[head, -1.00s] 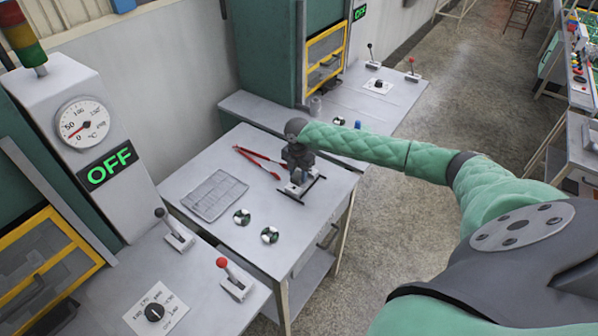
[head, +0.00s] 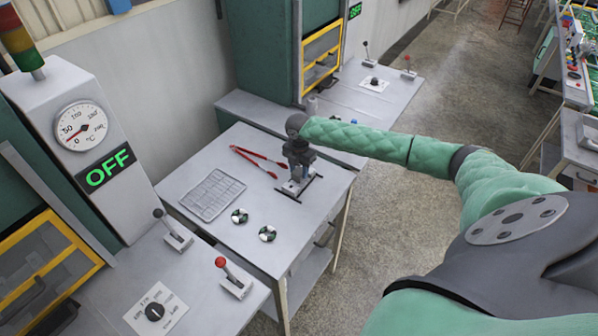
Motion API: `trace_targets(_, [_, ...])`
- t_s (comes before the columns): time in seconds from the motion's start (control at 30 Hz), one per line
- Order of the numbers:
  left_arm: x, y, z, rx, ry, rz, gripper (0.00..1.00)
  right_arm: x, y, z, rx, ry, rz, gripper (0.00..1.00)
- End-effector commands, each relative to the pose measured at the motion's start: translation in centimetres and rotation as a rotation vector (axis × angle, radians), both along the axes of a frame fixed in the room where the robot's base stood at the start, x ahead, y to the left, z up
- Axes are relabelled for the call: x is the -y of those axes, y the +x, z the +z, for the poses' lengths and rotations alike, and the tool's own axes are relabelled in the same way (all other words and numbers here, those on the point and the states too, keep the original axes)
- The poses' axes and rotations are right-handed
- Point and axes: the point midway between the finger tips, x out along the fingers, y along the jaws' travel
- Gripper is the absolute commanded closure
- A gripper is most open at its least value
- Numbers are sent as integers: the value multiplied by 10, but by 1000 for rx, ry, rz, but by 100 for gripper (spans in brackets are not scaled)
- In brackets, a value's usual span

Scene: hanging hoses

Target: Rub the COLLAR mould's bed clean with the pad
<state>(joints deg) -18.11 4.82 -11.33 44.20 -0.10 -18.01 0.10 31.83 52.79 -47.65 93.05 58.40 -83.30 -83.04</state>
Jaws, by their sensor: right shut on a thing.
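My right gripper (head: 297,175) points down over the middle bench, at the end of my green-sleeved right arm. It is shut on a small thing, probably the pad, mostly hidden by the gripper. A low pale piece with dark bars (head: 308,190) lies directly beneath it on the bench; I cannot tell whether the held thing touches it. No mould marked COLLAR can be made out. My left gripper is not in view.
A press with a gauge (head: 80,125), an OFF sign and levers stands at left. Another press (head: 270,60) stands behind.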

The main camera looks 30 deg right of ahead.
Motion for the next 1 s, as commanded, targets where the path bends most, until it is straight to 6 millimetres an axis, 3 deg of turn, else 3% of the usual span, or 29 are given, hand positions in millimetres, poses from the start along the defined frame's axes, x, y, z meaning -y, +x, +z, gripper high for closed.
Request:
trace_targets(0.7, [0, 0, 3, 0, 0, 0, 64, 0, 0, 57, 1, -1, 1, 81])
trace_targets(1.0, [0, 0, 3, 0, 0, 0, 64, 0, 0, 61, 0, -1, 0, 81])
